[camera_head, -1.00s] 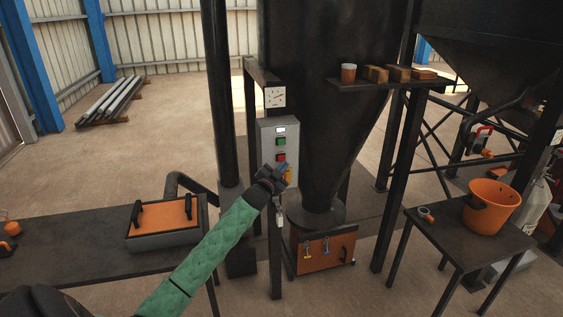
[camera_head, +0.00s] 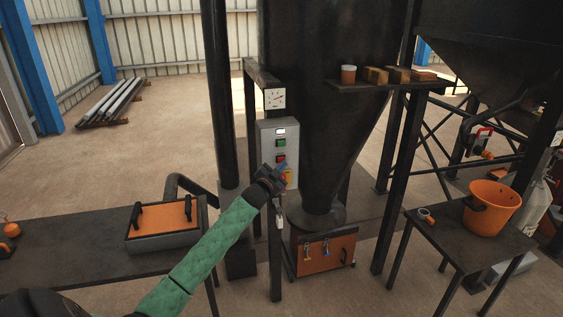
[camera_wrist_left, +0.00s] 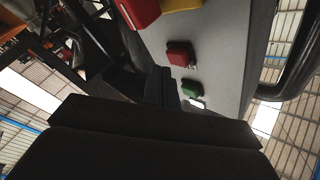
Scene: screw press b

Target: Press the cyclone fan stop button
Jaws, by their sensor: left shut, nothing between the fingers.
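A grey control box (camera_head: 267,135) is fixed to a dark post in front of the cyclone cone. My left gripper (camera_head: 285,176) is shut and empty, just below the red button in the head view. In the left wrist view, the red button (camera_wrist_left: 180,54) and green button (camera_wrist_left: 192,89) stand out from the grey panel (camera_wrist_left: 225,50), beside the shut fingers (camera_wrist_left: 160,87). I cannot tell whether the fingers touch the panel. My right gripper is not in view.
A yellow part (camera_wrist_left: 180,4) and a red part (camera_wrist_left: 138,10) are near the panel in the wrist view. A gauge (camera_head: 275,98) hangs above the box. A shelf (camera_head: 360,86) and a side table with an orange bucket (camera_head: 491,206) stand right.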

